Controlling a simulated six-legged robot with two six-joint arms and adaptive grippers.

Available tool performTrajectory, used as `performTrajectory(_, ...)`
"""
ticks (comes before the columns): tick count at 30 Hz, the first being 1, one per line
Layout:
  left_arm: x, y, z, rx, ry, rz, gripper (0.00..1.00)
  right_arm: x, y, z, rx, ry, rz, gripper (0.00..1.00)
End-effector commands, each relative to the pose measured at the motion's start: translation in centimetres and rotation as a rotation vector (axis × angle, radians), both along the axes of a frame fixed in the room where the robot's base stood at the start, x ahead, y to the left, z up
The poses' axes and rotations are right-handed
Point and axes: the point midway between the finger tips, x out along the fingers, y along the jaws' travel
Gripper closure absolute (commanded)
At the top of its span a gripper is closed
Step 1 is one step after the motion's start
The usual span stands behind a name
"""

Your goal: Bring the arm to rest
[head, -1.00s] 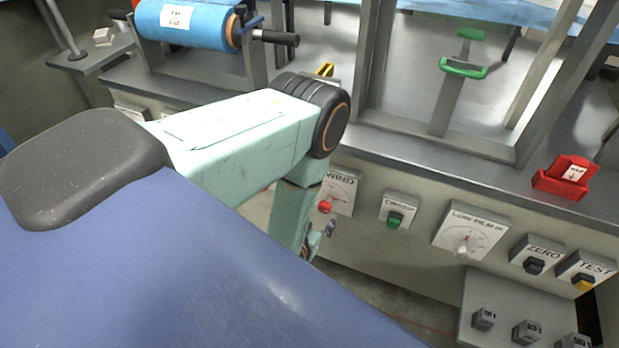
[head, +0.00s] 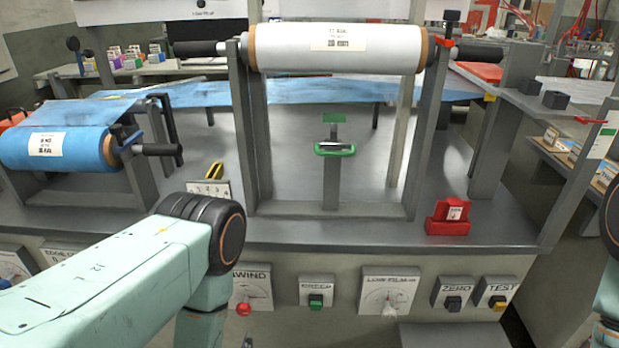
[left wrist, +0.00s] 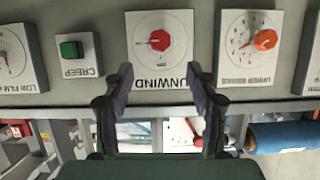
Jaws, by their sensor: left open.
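My left arm (head: 130,275) comes in from the lower left in the head view and bends down at a dark round joint. Its gripper is mostly hidden below the picture there. In the left wrist view my left gripper (left wrist: 160,88) is open and empty, its two dark fingers apart. It points at the machine's front panel, where the red UNWIND knob (left wrist: 159,40) shows beyond and between the fingertips. I see no contact with the knob. A small part of my right arm (head: 609,270) shows at the right edge of the head view; its gripper is out of view.
The panel carries the green CREEP button (head: 316,302), the LOW FILM dial (head: 388,291), and the ZERO (head: 454,303) and TEST (head: 497,304) buttons. Above are a white film roll (head: 290,47), a blue roll (head: 80,150) and a red block (head: 449,219) on the machine bed.

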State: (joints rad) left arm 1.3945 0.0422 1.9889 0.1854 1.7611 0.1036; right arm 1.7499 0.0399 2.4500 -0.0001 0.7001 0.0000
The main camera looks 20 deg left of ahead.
Motion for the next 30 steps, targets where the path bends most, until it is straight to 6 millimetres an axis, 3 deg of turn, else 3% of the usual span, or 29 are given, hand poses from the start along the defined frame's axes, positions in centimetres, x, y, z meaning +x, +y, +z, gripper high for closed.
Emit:
performTrajectory(5,0.7,0.2,-0.3,0.0,-0.002,0.001,0.42,0.0,0.0,0.0,0.0,0.0,0.0,0.21)
performTrajectory(21,8.3,2.1,-3.5,0.0,-0.003,0.0,0.42,0.0,0.0,0.0,0.0,0.0,0.0,0.21)
performTrajectory(30,10.6,2.6,-4.5,0.0,0.0,0.0,0.42,0.0,0.0,0.0,0.0,0.0,0.0,0.21)
